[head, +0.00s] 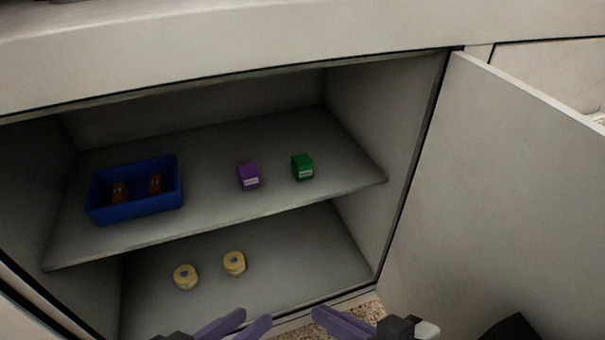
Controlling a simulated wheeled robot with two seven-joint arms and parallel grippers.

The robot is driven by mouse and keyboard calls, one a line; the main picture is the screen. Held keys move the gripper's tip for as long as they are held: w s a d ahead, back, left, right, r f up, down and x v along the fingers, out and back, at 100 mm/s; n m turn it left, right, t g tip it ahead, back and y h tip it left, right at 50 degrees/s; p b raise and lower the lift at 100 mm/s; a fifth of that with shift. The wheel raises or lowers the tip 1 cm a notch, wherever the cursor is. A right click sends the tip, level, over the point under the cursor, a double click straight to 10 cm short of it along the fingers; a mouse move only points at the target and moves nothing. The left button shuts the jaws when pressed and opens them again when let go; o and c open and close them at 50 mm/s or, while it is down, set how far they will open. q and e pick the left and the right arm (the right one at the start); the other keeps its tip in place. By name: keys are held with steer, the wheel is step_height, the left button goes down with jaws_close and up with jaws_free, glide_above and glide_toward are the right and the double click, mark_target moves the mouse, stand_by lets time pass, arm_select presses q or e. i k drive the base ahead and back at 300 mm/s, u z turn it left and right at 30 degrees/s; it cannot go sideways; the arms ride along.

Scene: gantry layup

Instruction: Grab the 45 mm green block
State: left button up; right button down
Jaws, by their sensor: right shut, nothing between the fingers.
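The green block (302,167) with a white label stands on the upper shelf of the open cabinet, right of the purple block. My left gripper (257,316) shows at the bottom edge, with its two purple fingers apart and nothing seen between them. My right gripper (318,315) is at the bottom edge to its right, shut and empty. Both grippers appear below and apart from the green block. The 45 mm size cannot be read from here.
A purple block (249,176) is beside the green one. A blue bin (93,207) with red-orange items stands at the shelf's left. Two yellow rolls (234,263) lie on the lower level. The shelf (215,205) has a front edge; an open door (490,180) stands right.

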mark_target(302, 166)
steer(key=k, duration=1)
steer(key=u, duration=1.45)
steer(key=i, duration=0.85)
steer(key=z, duration=1.2)
steer(key=i, duration=0.45)
steer(key=u, duration=0.1)
